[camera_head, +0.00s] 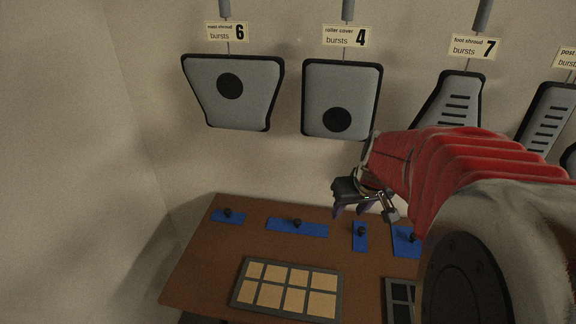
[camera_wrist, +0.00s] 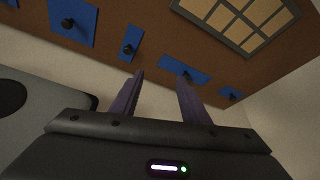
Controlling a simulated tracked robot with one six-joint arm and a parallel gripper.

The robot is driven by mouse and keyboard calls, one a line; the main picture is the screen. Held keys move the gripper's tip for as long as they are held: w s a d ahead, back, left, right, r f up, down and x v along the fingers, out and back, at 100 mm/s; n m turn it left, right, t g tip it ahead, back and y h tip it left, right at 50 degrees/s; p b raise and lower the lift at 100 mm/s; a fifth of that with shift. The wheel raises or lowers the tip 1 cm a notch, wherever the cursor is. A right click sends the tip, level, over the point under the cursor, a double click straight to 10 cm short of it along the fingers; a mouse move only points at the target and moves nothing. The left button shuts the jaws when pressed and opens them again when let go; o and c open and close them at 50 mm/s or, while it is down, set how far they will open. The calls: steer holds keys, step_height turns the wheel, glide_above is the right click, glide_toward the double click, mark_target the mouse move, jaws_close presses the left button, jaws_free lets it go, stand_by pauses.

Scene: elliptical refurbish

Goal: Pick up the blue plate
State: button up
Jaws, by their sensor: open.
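Several blue plates, each with a dark knob, lie along the far part of the brown table. In the head view they are a small one at far left (camera_head: 220,217), a long one (camera_head: 311,230), a narrow upright one (camera_head: 360,243) and a larger one (camera_head: 402,248) partly hidden by my arm. The wrist view shows the long plate (camera_wrist: 170,66), the narrow one (camera_wrist: 135,36) and a large one (camera_wrist: 85,14). My gripper (camera_head: 362,210) is above and behind the table's far side, apart from the plates. Its two purple fingers (camera_wrist: 159,88) are open and empty.
The brown table (camera_head: 200,262) holds a framed tray of tan squares (camera_head: 237,298) and a dark-celled tray (camera_head: 388,310). Grey panels (camera_head: 262,95) (camera_head: 350,80) hang on the wall with numbered labels. My arm covers the right side.

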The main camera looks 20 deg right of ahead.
steer(key=d+f+m, duration=0.1)
steer(key=d+f, duration=0.3)
steer(key=d, duration=0.4)
steer(key=shift+s+d, duration=0.15)
steer(key=shift+d, duration=0.15)
steer(key=shift+f, duration=0.1)
glide_toward(362, 228)
steer(key=shift+w+a+f, duration=0.15)
steer(key=shift+w+f, duration=0.05)
steer(key=shift+f, duration=0.4)
steer(key=shift+w+a+f, duration=0.15)
steer(key=shift+a+f, duration=0.05)
steer(key=shift+f, duration=0.4)
steer(key=shift+w+f, duration=0.15)
steer(key=shift+f, duration=0.15)
steer(key=shift+d, duration=0.1)
steer(key=shift+d+x, duration=0.15)
steer(key=shift+x, duration=1.15)
steer(key=shift+d+x, duration=0.15)
steer(key=shift+x, duration=1.2)
steer(key=shift+w+r, duration=0.1)
steer(key=shift+r, duration=0.05)
steer(key=shift+c, duration=0.4)
